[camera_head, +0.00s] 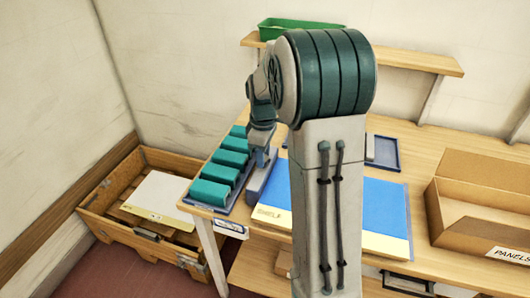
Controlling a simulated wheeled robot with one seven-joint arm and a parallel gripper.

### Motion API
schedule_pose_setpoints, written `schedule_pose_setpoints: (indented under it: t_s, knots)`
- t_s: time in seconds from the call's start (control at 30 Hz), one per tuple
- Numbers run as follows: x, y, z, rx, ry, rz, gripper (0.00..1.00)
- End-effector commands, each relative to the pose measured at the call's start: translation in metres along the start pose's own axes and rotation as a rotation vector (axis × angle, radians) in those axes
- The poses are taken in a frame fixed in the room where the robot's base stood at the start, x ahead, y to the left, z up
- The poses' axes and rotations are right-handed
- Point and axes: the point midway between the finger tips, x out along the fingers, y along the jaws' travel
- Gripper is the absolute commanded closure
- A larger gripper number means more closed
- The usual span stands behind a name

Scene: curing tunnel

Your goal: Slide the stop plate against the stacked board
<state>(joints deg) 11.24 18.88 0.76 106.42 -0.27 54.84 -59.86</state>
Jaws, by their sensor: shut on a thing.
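My gripper (262,157) points down at the left part of the table and is shut on a grey bar-like piece (255,191), which looks like the stop plate. The piece stands between a rack of teal blocks and a large flat blue board (378,204) with a cream edge strip marked "SHELF". The board lies flat on the table; my arm hides its middle. The stop plate is close to the board's left edge, but I cannot tell whether they touch. The fingertips are small and partly hidden.
The rack (217,208) of several teal blocks is at the table's left end. A wooden crate (97,205) with a white board stands at left. A cardboard box (450,217) marked "PANELS" is at right. A blue-grey tray (393,155) lies behind; a green tray (300,25) is on the wall shelf.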

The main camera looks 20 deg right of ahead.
Motion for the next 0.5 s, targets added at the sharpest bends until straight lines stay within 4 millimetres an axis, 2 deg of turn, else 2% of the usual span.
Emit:
schedule_pose_setpoints:
  t_s: [0.1,0.13,0.2,0.5]
  knots:
    - [-0.0014,0.0013,-0.0004,0.0,0.001,0.005,1.0]
    - [-0.0015,0.0013,-0.0005,-0.001,0.001,0.005,0.63]
    - [-0.0014,0.0012,-0.0005,-0.001,0.001,0.005,0.44]
    - [-0.0018,0.0015,0.0004,0.002,0.001,0.003,0.44]
